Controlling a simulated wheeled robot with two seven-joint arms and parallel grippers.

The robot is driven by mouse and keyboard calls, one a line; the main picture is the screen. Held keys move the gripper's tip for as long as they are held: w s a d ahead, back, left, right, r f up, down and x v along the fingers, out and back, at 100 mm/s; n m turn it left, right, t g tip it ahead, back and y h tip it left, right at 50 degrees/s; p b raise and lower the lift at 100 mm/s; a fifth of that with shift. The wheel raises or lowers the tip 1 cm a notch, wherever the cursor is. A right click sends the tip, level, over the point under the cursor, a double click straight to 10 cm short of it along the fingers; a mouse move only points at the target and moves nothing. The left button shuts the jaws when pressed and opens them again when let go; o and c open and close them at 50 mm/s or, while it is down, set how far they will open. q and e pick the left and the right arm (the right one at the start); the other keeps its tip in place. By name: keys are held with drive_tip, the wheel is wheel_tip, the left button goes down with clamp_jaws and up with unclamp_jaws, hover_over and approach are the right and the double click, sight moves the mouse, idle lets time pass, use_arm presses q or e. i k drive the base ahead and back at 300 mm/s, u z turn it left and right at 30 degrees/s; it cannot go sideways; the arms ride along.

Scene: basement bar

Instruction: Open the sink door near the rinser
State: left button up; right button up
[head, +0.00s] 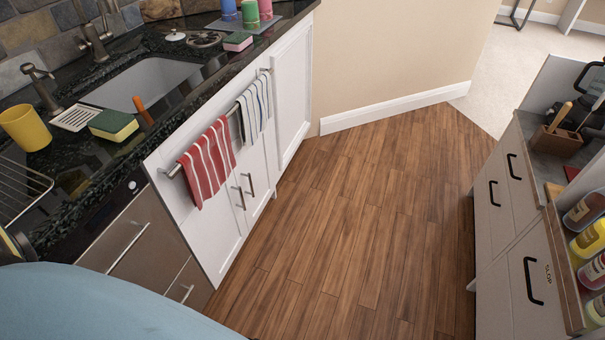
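The white sink cabinet (216,236) stands at the left under a dark counter. Its two doors look shut and carry upright metal handles side by side, the nearer handle (239,197) and the farther handle (250,184). A towel bar above them holds a red striped towel (207,164) and a white striped towel (255,108). On the counter, a small white slotted drain plate (75,118), apparently the rinser, sits below a small tap, left of the sink basin (143,82). The nearer door is closer to this plate. Neither of my grippers shows.
The wood floor (345,225) in front of the doors is clear. A steel-fronted unit (143,238) adjoins the cabinet on the near side. A grey drawer cabinet (515,245) with black handles and bottles stands at the right. A large light-blue shape fills the lower left corner.

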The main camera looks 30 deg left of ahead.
sight(253, 172)
drive_tip(key=z, duration=0.15)
drive_tip(key=i, duration=2)
drive_tip(key=u, duration=3.2)
drive_tip(key=k, duration=0.5)
drive_tip(key=u, duration=0.05)
